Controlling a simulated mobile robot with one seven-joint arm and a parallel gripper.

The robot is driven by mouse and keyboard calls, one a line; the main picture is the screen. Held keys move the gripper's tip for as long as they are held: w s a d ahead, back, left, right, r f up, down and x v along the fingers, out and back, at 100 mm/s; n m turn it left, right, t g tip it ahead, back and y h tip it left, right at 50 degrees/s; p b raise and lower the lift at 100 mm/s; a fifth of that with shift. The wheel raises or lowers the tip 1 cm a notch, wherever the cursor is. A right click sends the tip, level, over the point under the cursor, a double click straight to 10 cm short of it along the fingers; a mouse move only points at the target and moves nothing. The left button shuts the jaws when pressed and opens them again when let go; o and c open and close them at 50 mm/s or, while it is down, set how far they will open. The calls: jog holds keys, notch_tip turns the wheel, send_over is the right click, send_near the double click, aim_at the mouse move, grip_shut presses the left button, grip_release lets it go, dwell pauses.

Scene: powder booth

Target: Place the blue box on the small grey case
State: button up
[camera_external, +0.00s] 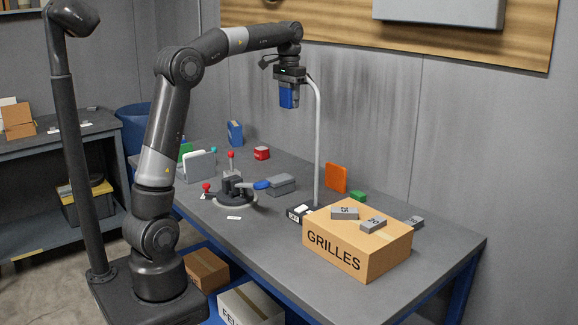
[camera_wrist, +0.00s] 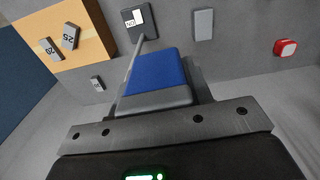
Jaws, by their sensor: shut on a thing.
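My gripper (camera_external: 289,82) is shut on a blue box (camera_external: 287,97) and holds it high above the table, close to the top of a pale curved post. In the wrist view the blue box (camera_wrist: 157,73) fills the middle, with grey finger parts below it. The small grey case (camera_external: 281,184) lies on the table, well below the held box and behind a clamp-like fixture. In the wrist view a grey rectangle that looks like this case (camera_wrist: 203,24) is at the top, to the right of the post's base. Its top appears bare.
A curved post (camera_external: 319,140) rises from a dark base beside the case. A cardboard box marked GRILLES (camera_external: 357,245) carries grey blocks. A fixture with red knobs (camera_external: 232,188), a red item (camera_external: 261,153), an orange panel (camera_external: 336,177) and another blue box (camera_external: 235,133) stand on the table.

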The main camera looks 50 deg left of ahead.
jog(key=a+f, duration=0.3)
jog(key=a, duration=0.8)
jog(key=w+a+f+m, duration=0.4)
jog(key=a+f+m, duration=0.55)
jog(key=f, duration=0.25)
jog(key=m, duration=0.9)
send_over(280, 178)
notch_tip(280, 178, down, 6)
notch_tip(280, 178, down, 10)
jog(key=shift+w+a+r, duration=0.1)
jog(key=shift+w+a, duration=0.05)
jog(key=o, duration=1)
jog(key=shift+o, duration=0.2)
